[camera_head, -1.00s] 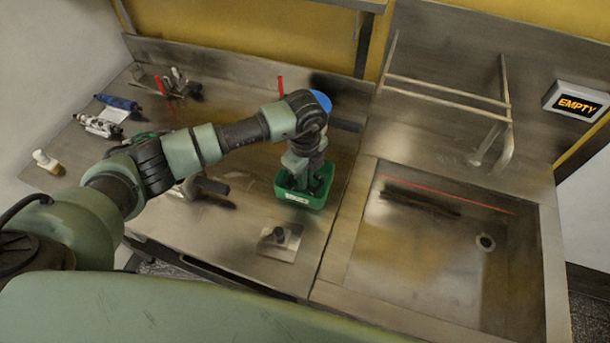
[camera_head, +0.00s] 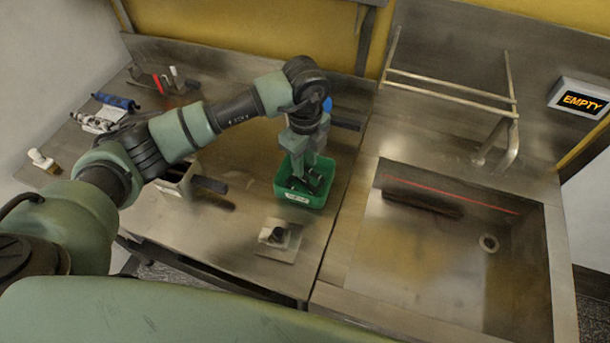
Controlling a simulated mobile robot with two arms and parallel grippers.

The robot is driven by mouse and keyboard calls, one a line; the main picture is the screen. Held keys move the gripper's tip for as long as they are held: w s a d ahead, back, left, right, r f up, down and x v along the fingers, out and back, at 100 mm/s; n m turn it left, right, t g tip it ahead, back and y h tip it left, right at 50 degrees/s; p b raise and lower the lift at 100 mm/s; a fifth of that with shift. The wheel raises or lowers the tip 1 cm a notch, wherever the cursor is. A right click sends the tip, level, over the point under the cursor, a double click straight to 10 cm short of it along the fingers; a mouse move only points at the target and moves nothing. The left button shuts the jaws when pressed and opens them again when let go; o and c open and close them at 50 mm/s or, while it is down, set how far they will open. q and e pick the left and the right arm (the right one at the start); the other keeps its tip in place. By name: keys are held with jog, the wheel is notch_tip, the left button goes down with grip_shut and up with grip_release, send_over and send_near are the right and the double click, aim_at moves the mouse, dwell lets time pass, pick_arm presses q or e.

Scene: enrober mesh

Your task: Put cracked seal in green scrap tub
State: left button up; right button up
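The green scrap tub (camera_head: 327,188) stands on the steel worktop, left of the sink basin. My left gripper (camera_head: 305,181) comes down over the tub from above, its dark fingertips at or just inside the tub's opening. The fingers look spread apart. I cannot make out a cracked seal; the tub floor is mostly hidden by the fingers and in shadow. My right gripper is not in view.
A steel plate with a dark knob (camera_head: 278,240) lies in front of the tub. Blue and white rollers (camera_head: 117,102) and a tool rack (camera_head: 168,80) are at the back left. The sink basin (camera_head: 430,250) has a raised rail (camera_head: 450,90) behind it.

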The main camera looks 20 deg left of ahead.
aim_at(305, 176)
pick_arm(q)
jog(key=shift+r+b, duration=0.7)
jog(key=shift+r, duration=2.3)
